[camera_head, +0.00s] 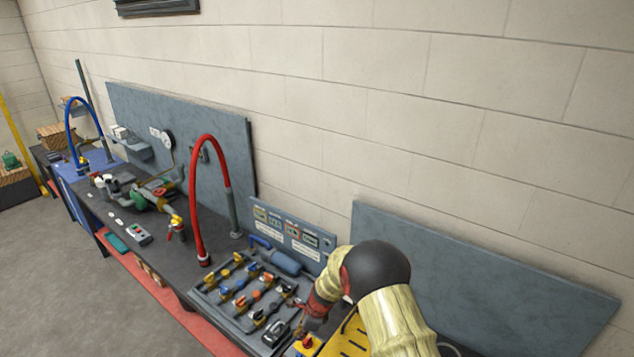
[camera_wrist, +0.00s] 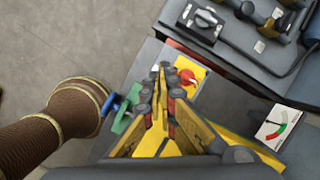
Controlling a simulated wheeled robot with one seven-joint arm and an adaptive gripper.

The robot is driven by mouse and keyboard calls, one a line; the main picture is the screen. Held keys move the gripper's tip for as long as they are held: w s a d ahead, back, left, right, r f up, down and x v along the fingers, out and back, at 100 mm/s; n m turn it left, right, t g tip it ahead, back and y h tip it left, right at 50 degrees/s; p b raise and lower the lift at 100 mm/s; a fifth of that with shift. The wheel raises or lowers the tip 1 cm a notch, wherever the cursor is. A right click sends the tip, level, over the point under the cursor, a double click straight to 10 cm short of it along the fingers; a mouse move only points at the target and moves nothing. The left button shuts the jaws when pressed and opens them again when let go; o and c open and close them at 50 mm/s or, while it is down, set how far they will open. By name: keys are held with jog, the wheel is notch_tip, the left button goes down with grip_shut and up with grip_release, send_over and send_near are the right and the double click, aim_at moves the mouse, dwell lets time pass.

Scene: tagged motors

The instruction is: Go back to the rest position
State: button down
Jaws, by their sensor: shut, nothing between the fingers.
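My gripper (camera_wrist: 160,72) has yellow fingers with dark joints, and they are together with nothing between them. In the wrist view it is over or beside a yellow box with a red knob (camera_wrist: 188,77) at the bench's front edge. I cannot tell whether it touches the box. In the head view my arm bends down at the lower right, and the fingers are hard to make out there. The yellow box (camera_head: 304,345) also shows at the bottom edge of the head view.
A grey tray (camera_head: 207,292) with several valve-like parts lies left of my arm. A red hose (camera_head: 195,190) arches above the bench. A grey panel (camera_head: 460,275) stands behind my arm. Open floor (camera_head: 60,270) lies at left.

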jog(key=s+d+r+n+g+h+b, duration=0.1)
jog(key=s+d+r+n+b, duration=0.45)
jog(key=s+r+n, duration=0.35)
jog(key=s+d+r+n+g+h+b, duration=0.1)
jog(key=s+d+r+n+b, duration=0.45)
jog(key=s, duration=0.55)
jog(key=s+d+r+n+t+h+b, duration=0.1)
jog(key=s+d+n+t+b, duration=0.3)
jog(key=s+d+b, duration=0.9)
jog(key=s+r+t+b, duration=0.1)
jog(key=s+t+b, duration=0.1)
jog(key=s+b, duration=0.1)
jog(key=shift+s+d+r+t+h+b, duration=0.3)
jog(key=shift+s+d+b, duration=0.1)
jog(key=shift+b, duration=0.1)
jog(key=shift+a+n, duration=0.15)
jog(key=shift+n, duration=0.1)
